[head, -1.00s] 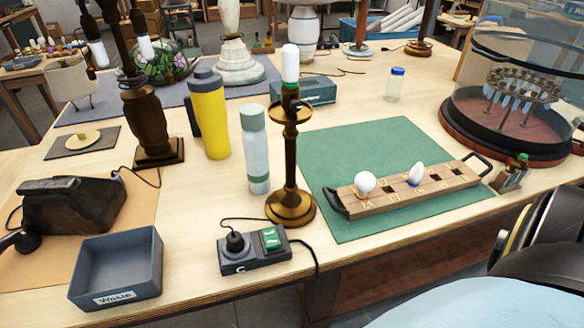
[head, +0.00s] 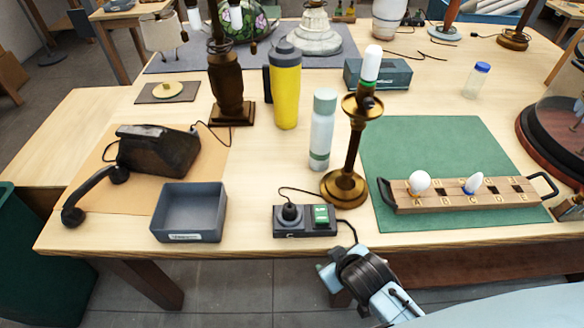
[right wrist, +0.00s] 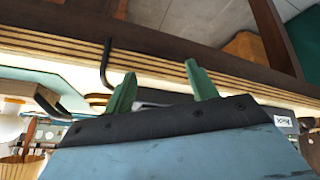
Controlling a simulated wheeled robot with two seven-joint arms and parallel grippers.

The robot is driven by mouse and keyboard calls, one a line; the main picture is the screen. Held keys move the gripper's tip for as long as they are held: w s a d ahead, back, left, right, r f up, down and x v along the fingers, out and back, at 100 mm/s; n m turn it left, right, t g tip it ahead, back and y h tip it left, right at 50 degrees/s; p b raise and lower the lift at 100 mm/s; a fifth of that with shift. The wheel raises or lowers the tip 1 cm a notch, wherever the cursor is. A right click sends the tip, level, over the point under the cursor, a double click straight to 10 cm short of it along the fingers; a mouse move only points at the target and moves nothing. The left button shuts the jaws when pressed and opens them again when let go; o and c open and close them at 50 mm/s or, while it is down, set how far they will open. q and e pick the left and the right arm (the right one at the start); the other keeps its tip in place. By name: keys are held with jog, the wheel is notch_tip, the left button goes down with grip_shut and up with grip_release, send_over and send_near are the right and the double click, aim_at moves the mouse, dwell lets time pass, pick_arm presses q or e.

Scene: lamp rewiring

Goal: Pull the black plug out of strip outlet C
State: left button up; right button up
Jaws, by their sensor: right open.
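The black plug (head: 290,212) sits upright in the left part of the dark power strip (head: 292,231), near the table's front edge. A black cord loops up from the plug, and a green switch (head: 321,214) is to its right. My right gripper (right wrist: 162,86) is open and empty, its two green fingers apart in the right wrist view. In the head view my right wrist is in front of the table edge, below and right of the strip; the fingers are hard to make out there. My left gripper is not in view.
A brass lamp (head: 346,185) stands just behind the strip, with a pale bottle (head: 322,130) near it. A grey bin (head: 190,232) is to the left. A wooden bulb rack (head: 466,202) lies on the green mat (head: 395,148) at right. Another strip cord hangs over the front edge.

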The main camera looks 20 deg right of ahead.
jog(key=w+a+r+n+t+y+p, duration=0.1)
jog(key=w+a+r+n+t, duration=0.25)
jog(key=r, duration=0.65)
jog(key=w+a+r+t+y, duration=0.2)
jog(key=w+a+r+t, duration=0.15)
jog(key=w+r, duration=0.45)
jog(key=w+a+r+n+t+y+p, duration=0.1)
jog(key=w+a+r+n+t, duration=0.2)
jog(key=r, duration=0.9)
jog(key=s+a+r+n+g+y, duration=0.2)
jog(key=a+r+n+y, duration=0.2)
jog(key=a+n+y, duration=0.3)
jog(key=s+a+r+n+g+y, duration=0.1)
jog(key=a+r+n+g+y, duration=0.1)
jog(key=a+r+n+y, duration=0.4)
jog(key=s+a+f+n+g+y, duration=0.2)
jog(key=s+a+f+n+g, duration=0.35)
jog(key=n+g, duration=0.6)
jog(key=n+g+h, duration=0.1)
jog(key=n+h, duration=0.6)
jog(key=h, duration=1.2)
send_near(290, 207)
notch_tip(290, 207, down, 11)
jog(key=shift+w+r+p, duration=0.1)
jog(key=shift+r+p, duration=0.1)
jog(key=shift+p, duration=0.5)
